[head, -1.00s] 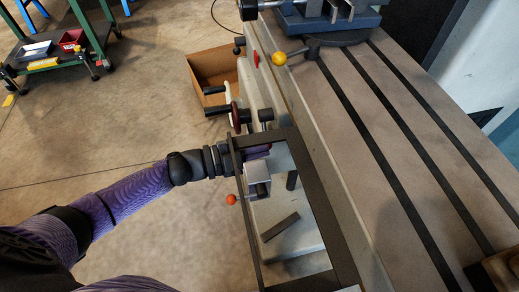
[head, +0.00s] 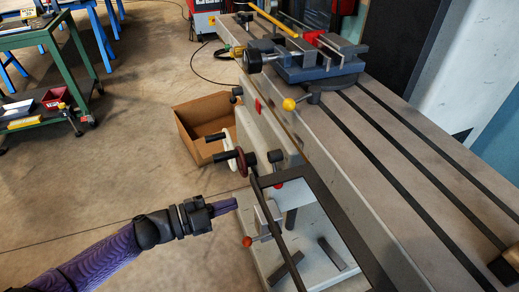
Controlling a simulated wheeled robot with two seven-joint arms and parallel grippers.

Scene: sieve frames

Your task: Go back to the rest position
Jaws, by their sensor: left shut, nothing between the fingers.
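My left gripper (head: 224,207) is at the end of the purple arm that comes in from the lower left. Its fingers are together with nothing between them. It points right, just left of a dark rectangular frame (head: 275,222) beside the machine table. A small gap shows in the picture between the fingertips and the frame's near bar.
The long grey machine table (head: 400,170) with dark slots fills the right side. A blue vise (head: 318,66) stands on it. Hand cranks (head: 240,158) stick out near my left gripper. A cardboard box (head: 200,125) and green cart (head: 75,60) stand on the floor.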

